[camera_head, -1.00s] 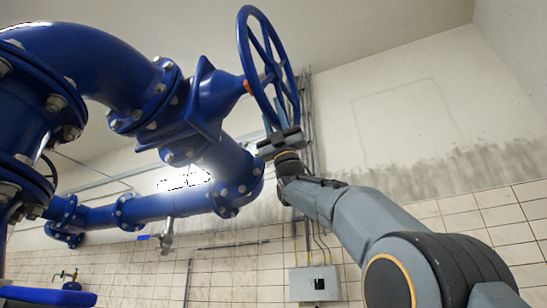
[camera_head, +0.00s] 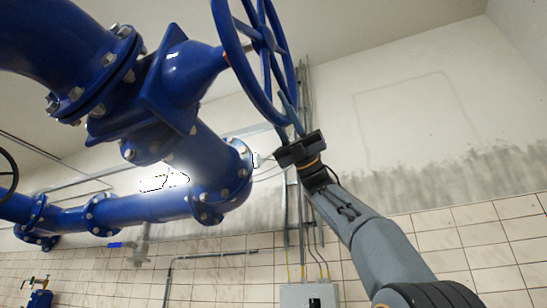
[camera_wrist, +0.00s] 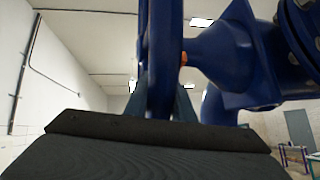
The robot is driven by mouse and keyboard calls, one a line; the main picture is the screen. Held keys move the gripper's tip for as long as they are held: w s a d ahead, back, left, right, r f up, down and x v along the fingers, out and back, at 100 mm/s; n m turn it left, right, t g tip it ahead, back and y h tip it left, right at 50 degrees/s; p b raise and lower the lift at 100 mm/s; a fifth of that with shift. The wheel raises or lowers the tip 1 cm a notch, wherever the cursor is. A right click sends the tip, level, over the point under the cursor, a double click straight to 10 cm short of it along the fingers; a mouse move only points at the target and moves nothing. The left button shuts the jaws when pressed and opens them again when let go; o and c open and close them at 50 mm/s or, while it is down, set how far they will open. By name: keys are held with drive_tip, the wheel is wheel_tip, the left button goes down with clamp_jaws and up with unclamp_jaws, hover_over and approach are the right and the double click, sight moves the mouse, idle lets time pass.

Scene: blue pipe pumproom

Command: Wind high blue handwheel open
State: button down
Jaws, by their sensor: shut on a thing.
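The high blue handwheel (camera_head: 240,62) is a large spoked wheel standing on edge at the top middle of the head view, its top cut off. It sits on the stem of a blue valve body (camera_head: 165,85). My gripper (camera_head: 290,132) is at the bottom of the wheel and shut on its rim. In the wrist view the rim (camera_wrist: 162,60) runs upright between my two fingers (camera_wrist: 162,105). The fingertips are partly hidden behind the rim. The dark gripper body fills the bottom of that view.
Blue flanged pipes (camera_head: 120,208) run left and below the valve. A grey electrical box (camera_head: 310,296) and vertical conduits (camera_head: 303,215) are on the tiled wall behind. A dark handwheel (camera_head: 6,175) shows at the left edge. The space to the right of the wheel is open.

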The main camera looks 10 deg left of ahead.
drive_tip(key=shift+w+d, duration=0.1)
drive_tip(key=shift+w, duration=0.3)
drive_tip(key=c, duration=1.9)
unclamp_jaws()
drive_tip(key=shift+c, duration=0.2)
drive_tip(key=o, duration=0.4)
drive_tip(key=shift+s+h, duration=0.1)
drive_tip(key=shift+h, duration=0.2)
drive_tip(key=v, duration=0.7)
drive_tip(key=shift+d+f+b, duration=0.2)
drive_tip(key=shift+b, duration=0.15)
drive_tip(key=shift+w, duration=0.25)
